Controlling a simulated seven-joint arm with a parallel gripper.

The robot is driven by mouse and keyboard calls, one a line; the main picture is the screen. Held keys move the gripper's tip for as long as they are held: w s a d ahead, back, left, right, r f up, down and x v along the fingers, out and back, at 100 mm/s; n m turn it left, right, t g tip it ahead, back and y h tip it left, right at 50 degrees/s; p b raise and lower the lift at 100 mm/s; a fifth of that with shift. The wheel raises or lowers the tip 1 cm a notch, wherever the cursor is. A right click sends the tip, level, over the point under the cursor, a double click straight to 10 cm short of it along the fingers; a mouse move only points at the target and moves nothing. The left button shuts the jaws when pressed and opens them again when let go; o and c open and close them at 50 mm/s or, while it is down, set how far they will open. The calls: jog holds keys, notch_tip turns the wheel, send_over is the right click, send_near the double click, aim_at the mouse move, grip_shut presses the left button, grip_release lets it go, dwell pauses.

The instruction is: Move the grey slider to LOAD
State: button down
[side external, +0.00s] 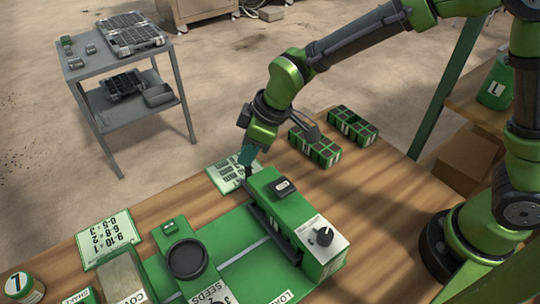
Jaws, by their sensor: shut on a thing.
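The green seeder unit (262,192) stands on a green base (225,240) at the front middle of the bench. My gripper (247,173) points down at the unit's far left end. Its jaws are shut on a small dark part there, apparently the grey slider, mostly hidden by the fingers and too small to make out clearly. A LOAD label (280,298) lies at the near edge of the base, partly cut off by the frame.
A round black cup (187,259) stands left of the unit by the SEEDS label (213,292). A printed card (223,178) lies beside my gripper. Green cell trays (353,126) sit behind. A number card (104,239) lies at left. The bench right of the unit is clear.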

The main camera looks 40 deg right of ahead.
jog(key=a, duration=1)
jog(key=c, duration=0.9)
grip_release()
jog(key=shift+c, duration=0.2)
jog(key=shift+r, duration=0.1)
jog(key=v, duration=1.6)
jog(key=shift+r, duration=0.3)
jog(key=shift+s+d, duration=0.1)
